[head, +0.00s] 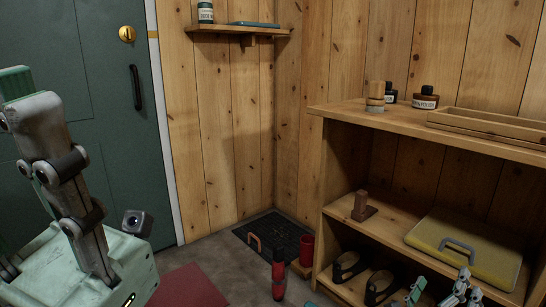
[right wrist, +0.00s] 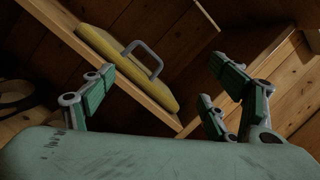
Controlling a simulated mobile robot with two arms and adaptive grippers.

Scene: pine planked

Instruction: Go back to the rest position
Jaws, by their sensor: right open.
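My right gripper (head: 441,291) shows at the bottom right of the head view, in front of the shelf unit. In the right wrist view its fingers (right wrist: 158,92) are spread apart with nothing between them. A yellow case (right wrist: 120,62) with a grey handle lies beyond them, and no contact shows.
The wooden shelf unit (head: 430,136) stands at right, with bottles (head: 425,98) and a tray (head: 490,125) on top. The yellow case (head: 465,250) and a wooden block (head: 363,207) sit on its middle shelf. Red items (head: 278,277) stand on the floor near a dark mat (head: 285,236).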

